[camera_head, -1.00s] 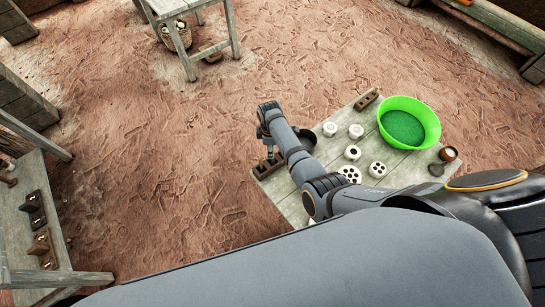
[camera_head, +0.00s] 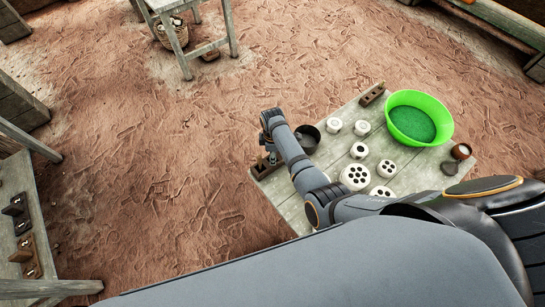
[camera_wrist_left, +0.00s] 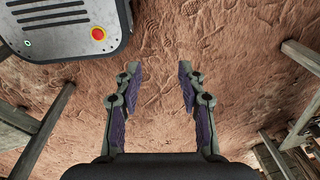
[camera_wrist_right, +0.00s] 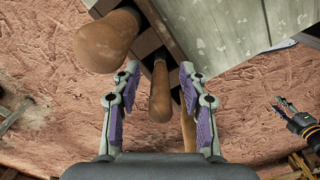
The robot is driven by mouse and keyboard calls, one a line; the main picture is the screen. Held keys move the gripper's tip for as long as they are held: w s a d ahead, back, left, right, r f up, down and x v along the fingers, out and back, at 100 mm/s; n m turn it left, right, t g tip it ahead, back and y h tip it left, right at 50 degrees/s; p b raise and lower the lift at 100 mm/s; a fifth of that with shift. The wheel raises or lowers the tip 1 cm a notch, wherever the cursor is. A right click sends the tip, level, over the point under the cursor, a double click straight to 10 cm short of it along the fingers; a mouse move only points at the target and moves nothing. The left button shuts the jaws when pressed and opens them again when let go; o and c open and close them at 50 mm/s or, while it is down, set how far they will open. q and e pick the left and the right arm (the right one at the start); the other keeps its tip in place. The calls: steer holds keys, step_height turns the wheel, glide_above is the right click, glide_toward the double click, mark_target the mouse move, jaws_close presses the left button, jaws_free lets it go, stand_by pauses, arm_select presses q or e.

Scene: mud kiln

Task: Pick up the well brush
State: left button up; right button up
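My right gripper (camera_wrist_right: 159,70) is open in the right wrist view, with a round-ended wooden handle (camera_wrist_right: 160,95) between and beyond its fingers. A larger wooden handle (camera_wrist_right: 104,42) is at the upper left, and part of another handle (camera_wrist_right: 188,130) shows behind the right finger. I cannot tell which one, if any, is the well brush; no bristles show. In the head view my right arm reaches over to the wooden tool rack (camera_head: 265,165) at the table's left corner. My left gripper (camera_wrist_left: 159,68) is open and empty over bare ground.
The plank table (camera_head: 295,212) holds a green basin (camera_head: 440,107), several white pieces with holes (camera_head: 355,177), a dark bowl (camera_head: 308,138) and a small brown pot (camera_head: 461,151). Another bench (camera_head: 48,222) stands at the left. The ground between is clear.

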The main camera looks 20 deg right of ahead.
steer(key=shift+s, duration=0.1)
steer(key=c, duration=0.5)
jaws_close()
arm_select(q)
steer(key=shift+w, duration=0.45)
steer(key=shift+r, duration=0.1)
